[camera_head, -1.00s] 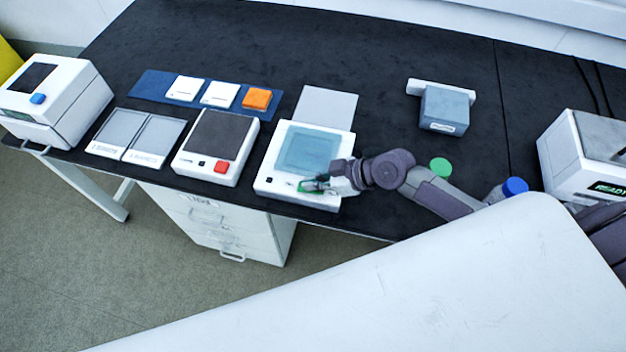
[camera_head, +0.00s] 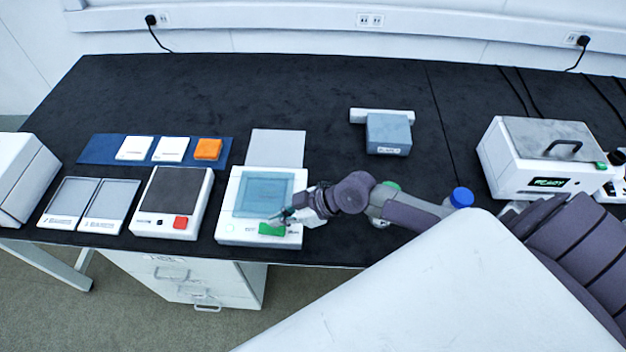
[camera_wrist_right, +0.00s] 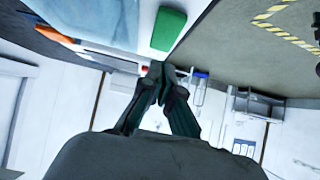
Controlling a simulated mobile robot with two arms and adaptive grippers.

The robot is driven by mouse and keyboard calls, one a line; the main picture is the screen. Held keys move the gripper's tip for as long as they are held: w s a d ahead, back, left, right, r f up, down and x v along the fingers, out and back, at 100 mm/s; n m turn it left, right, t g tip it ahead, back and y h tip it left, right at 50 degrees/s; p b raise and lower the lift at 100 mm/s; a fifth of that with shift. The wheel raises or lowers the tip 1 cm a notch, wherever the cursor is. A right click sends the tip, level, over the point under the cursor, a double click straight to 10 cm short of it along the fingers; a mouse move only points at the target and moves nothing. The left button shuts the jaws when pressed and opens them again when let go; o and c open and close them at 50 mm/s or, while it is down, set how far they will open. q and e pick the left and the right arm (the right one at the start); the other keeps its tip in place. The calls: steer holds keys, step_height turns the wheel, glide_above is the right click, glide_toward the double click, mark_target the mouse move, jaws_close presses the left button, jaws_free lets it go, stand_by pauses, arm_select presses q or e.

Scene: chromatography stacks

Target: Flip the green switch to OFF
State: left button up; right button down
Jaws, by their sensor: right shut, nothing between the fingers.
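The green switch (camera_head: 271,229) is on the front part of a white device (camera_head: 232,228) with a pale blue panel (camera_head: 262,196). It also shows as a green block in the right wrist view (camera_wrist_right: 168,29). My right gripper (camera_head: 278,217) comes in from the right over this device, its fingertips beside the switch on its panel side. In the right wrist view the fingers (camera_wrist_right: 157,76) are together and empty, with the switch apart from them in the picture. Whether they touch the device, and the switch's exact position, I cannot tell. My left gripper is not in view.
Left of the device is a white unit with a dark plate and a red button (camera_head: 180,222). Behind it a blue mat (camera_head: 97,149) holds two white tiles and an orange one (camera_head: 207,149). A grey-blue block (camera_head: 388,134) stands behind my arm. The back of the black table is clear.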

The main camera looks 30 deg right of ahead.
steer(key=shift+b+v, duration=0.8)
steer(key=shift+v, duration=0.35)
arm_select(q)
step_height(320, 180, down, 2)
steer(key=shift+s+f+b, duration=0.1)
steer(key=shift+b, duration=0.8)
arm_select(e)
steer(key=v, duration=0.8)
arm_select(q)
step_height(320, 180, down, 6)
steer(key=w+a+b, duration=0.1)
steer(key=b, duration=0.5)
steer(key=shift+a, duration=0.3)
arm_select(e)
steer(key=shift+w+a+r+y, duration=0.2)
steer(key=shift+a+y, duration=0.1)
steer(key=shift+a, duration=0.25)
